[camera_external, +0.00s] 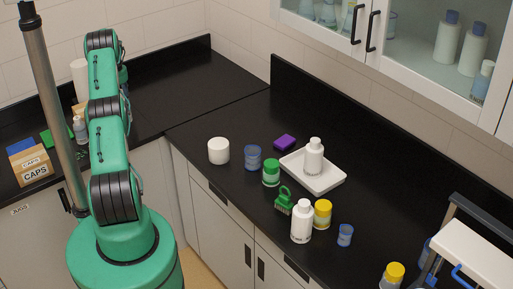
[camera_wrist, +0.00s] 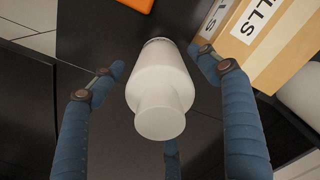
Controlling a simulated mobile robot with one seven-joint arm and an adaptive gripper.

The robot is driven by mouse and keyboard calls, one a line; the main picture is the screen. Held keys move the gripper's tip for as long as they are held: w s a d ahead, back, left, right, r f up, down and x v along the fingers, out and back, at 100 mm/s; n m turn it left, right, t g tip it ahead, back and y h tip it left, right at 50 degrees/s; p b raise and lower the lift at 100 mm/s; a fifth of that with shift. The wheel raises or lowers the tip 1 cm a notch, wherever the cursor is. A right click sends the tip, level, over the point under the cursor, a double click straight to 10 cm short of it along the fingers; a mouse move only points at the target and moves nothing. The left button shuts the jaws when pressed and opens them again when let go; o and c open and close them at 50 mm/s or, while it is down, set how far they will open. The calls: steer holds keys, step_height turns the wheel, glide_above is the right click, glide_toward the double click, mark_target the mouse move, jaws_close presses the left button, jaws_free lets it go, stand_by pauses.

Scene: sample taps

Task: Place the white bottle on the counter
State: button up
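In the wrist view a white bottle (camera_wrist: 160,88) with a white cap lies between the spread blue fingers of my gripper (camera_wrist: 157,66). Its cap end faces the camera. Gaps show between the bottle and the left and right fingers; a third finger is partly hidden below the cap. My gripper is open. The external view does not show it clearly, as my green arm covers that area. In that view, one white bottle (camera_external: 314,158) stands in a white tray (camera_external: 327,184) on the black counter (camera_external: 385,180), and another white bottle (camera_external: 302,222) stands near the counter's front edge.
A cardboard box (camera_wrist: 275,45) with a partly visible label is close to the right finger. An orange object (camera_wrist: 137,4) is at the top.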

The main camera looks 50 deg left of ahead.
steer(key=shift+r, duration=0.1)
step_height(320, 180, up, 12)
steer(key=shift+r+b, duration=0.1)
steer(key=shift+b, duration=0.3)
stand_by(0.5)
stand_by(0.6)
steer(key=shift+w, duration=0.1)
